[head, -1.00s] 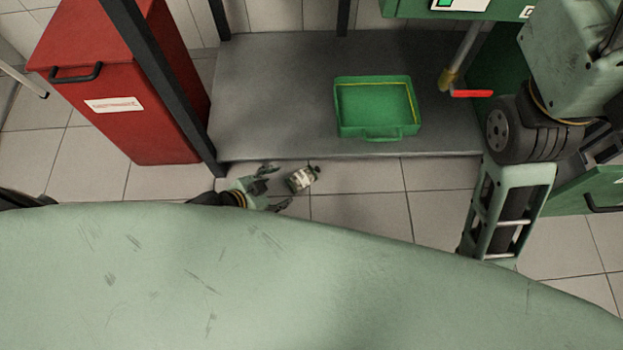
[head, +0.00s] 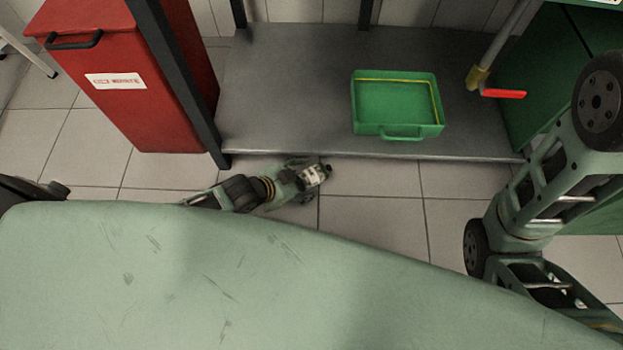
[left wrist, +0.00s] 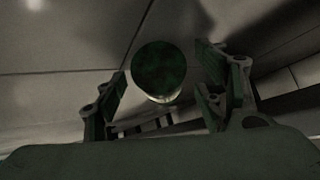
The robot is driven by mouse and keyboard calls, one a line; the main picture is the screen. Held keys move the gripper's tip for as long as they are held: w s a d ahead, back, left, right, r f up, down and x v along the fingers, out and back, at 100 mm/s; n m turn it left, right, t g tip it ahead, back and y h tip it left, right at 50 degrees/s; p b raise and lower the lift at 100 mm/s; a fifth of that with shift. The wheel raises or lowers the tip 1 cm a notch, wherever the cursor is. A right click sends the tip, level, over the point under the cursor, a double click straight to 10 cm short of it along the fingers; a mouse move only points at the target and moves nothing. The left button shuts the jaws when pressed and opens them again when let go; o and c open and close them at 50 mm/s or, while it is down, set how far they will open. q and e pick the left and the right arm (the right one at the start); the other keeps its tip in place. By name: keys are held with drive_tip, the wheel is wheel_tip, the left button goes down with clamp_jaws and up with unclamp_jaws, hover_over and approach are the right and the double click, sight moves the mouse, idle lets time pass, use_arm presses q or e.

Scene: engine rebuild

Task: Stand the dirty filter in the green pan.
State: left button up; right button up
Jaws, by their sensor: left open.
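The dirty filter (head: 317,172), a small grimy canister with a pale label, is over the tiled floor just in front of the low grey shelf in the head view. My left gripper (head: 307,175) is open, with its fingers at the filter's near end. In the left wrist view the filter shows a dark green round end (left wrist: 159,66) between the two spread fingers (left wrist: 163,82), with visible gaps on both sides. The green pan (head: 372,131) sits on the shelf, right of and beyond the filter, and looks empty. My right gripper is out of view.
The grey shelf (head: 290,95) has free room left of the pan. A dark post (head: 190,90) and a red cabinet (head: 120,115) stand at the left. A pipe with a red lever (head: 503,94) is right of the pan. My right arm is at the right.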

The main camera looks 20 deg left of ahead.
use_arm(q)
drive_tip(key=shift+d, duration=0.1)
drive_tip(key=c, duration=1.5)
drive_tip(key=shift+o, duration=0.2)
